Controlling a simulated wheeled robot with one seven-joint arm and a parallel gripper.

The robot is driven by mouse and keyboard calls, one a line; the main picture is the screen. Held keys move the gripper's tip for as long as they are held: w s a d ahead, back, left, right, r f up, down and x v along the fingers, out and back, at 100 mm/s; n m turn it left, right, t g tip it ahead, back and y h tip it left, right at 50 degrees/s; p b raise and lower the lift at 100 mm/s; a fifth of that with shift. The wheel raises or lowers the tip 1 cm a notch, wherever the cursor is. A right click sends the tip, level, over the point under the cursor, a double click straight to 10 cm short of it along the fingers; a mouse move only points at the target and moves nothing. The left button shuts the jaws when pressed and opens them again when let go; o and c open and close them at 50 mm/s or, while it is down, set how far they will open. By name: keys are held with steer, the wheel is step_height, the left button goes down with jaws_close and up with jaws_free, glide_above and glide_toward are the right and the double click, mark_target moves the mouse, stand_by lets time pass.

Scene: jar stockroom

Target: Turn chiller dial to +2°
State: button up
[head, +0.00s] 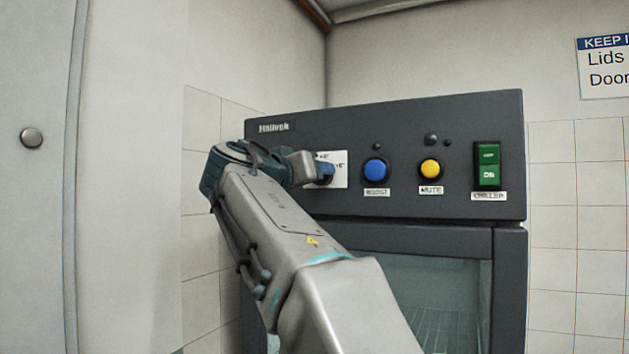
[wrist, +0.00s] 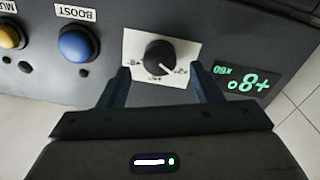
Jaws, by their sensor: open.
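The chiller dial (wrist: 158,58) is a round black knob with a white pointer mark on a white label plate (wrist: 189,45), which also shows in the head view (head: 341,158). The pointer aims to the lower right in the wrist view, near a printed mark too small to read surely. A green display (wrist: 248,82) beside it reads +8°, upside down in that view. My gripper (wrist: 159,72) is open, with one finger on each side of the knob and a gap to it on both sides.
To the dial's right in the head view are a blue BOOST button (head: 376,170), a yellow MUTE button (head: 430,169) and a green CHILLER switch (head: 488,165). A glass chiller door (head: 440,290) is below. A wall sign (head: 604,68) hangs at the right.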

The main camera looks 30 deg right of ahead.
steer(key=b+v, duration=0.2)
steer(key=v, duration=0.9)
steer(key=shift+f, duration=0.1)
